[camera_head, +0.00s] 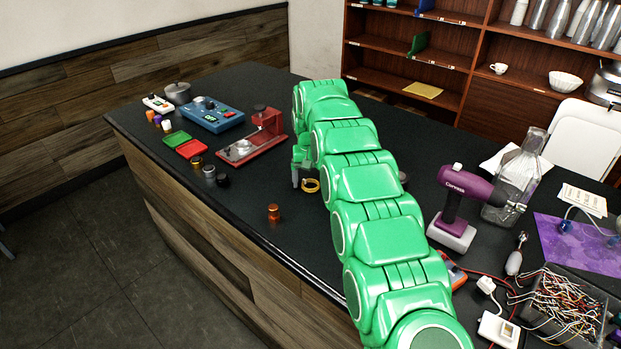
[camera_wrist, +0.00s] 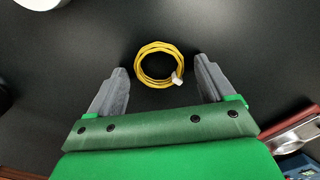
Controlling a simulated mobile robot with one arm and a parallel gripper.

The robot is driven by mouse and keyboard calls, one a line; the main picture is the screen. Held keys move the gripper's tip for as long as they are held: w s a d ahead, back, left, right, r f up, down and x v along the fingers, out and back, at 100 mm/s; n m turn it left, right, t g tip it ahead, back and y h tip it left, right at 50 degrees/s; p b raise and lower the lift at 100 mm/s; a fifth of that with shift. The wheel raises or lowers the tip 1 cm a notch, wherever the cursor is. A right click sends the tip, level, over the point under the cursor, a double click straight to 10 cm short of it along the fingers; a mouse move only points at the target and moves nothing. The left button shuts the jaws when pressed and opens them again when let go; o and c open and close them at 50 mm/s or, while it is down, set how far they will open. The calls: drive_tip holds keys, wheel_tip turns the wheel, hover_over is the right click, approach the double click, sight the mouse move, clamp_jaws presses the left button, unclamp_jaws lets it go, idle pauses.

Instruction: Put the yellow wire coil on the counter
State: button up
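The yellow wire coil (camera_wrist: 143,82) lies on the black counter top (camera_wrist: 60,55), a small ring with a white connector at its lower right. It also shows in the head view (camera_head: 310,185), just beside my gripper's fingers. In the wrist view my gripper (camera_wrist: 161,84) is open, with one grey finger on each side of the coil and a gap to both. The coil sits between and slightly beyond the fingertips, and neither finger grips it. In the head view my green arm hides part of the counter (camera_head: 262,228) and much of the gripper.
A copper-coloured cylinder (camera_head: 273,212) stands near the counter's front edge. A red device (camera_head: 255,140) and a blue box (camera_head: 208,114) are farther left. A purple drill (camera_head: 458,205), a glass bottle (camera_head: 515,180) and a bin of wires (camera_head: 565,305) are to the right.

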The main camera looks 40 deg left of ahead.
sight(311, 183)
drive_tip(key=shift+r, duration=0.2)
drive_tip(key=shift+r, duration=3.7)
drive_tip(key=shift+d, duration=0.1)
